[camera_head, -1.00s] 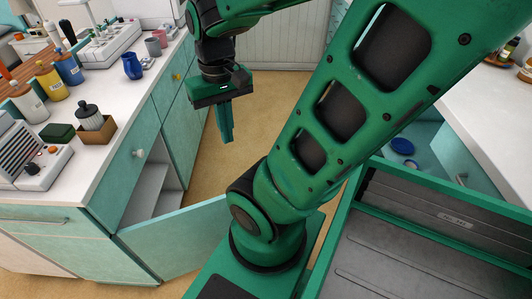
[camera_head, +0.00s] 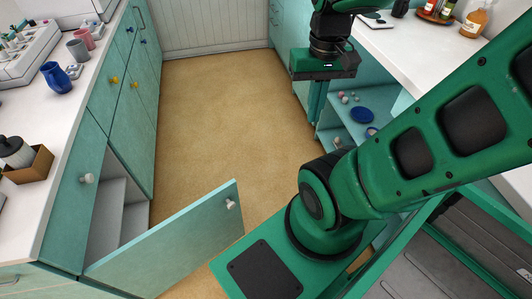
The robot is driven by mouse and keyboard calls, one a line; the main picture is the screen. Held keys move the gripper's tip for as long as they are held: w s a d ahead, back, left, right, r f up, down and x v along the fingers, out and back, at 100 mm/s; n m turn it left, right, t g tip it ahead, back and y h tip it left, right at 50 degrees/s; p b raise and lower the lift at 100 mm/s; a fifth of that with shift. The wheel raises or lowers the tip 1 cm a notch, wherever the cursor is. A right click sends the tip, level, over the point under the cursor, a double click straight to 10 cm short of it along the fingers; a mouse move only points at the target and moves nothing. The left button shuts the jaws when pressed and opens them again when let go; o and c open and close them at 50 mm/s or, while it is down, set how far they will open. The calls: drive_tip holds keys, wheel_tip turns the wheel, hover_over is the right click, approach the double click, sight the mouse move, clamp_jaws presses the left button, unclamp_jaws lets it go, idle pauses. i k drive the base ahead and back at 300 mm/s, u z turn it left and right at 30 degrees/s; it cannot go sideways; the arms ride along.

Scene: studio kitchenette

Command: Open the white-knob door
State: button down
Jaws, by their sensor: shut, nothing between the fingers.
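A teal door (camera_head: 175,245) with a white knob (camera_head: 229,204) stands swung wide open from the left counter, its free edge out over the floor. Behind it the cabinet interior (camera_head: 110,215) shows pale shelves. My gripper (camera_head: 316,112) is shut and empty, pointing down at upper right of centre. It is well apart from the door and its knob, in front of the right counter.
The right counter has an open compartment (camera_head: 350,135) with a blue dish (camera_head: 362,115) inside. Yellow-knobbed (camera_head: 115,80) fronts are closed farther along the left counter. A blue mug (camera_head: 56,77) stands on that counter. The tan floor (camera_head: 225,110) between the counters is clear.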

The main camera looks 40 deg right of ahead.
sight(150, 264)
drive_tip(key=z, duration=1.3)
drive_tip(key=k, duration=0.75)
drive_tip(key=z, duration=0.9)
drive_tip(key=k, duration=0.7)
drive_tip(key=u, duration=1.95)
drive_tip(key=i, duration=1)
drive_tip(key=z, duration=0.05)
